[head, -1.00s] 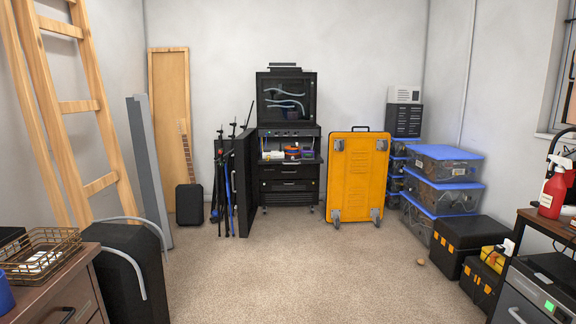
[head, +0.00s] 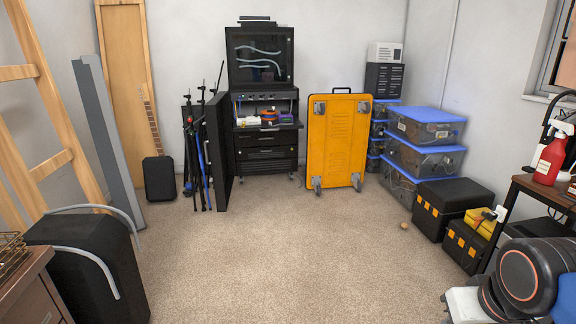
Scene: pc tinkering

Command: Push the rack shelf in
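A black rack (head: 262,75) stands against the back wall, its tall door (head: 220,150) swung open at the left. A shelf (head: 252,130) at mid-height seems to stick out from the rack front, but at this distance I cannot tell how far. Small things lie on it, among them an orange-and-blue round item (head: 269,117). Drawers (head: 267,153) sit below the shelf. My gripper is not in view; only part of my arm shows at the lower right, far from the rack.
A yellow wheeled case (head: 337,140) stands right of the rack. Blue-lidded boxes (head: 424,158) and black cases (head: 452,196) line the right side. A black padded box (head: 92,262) and a ladder (head: 42,130) are at left. The carpet (head: 290,250) between is mostly clear.

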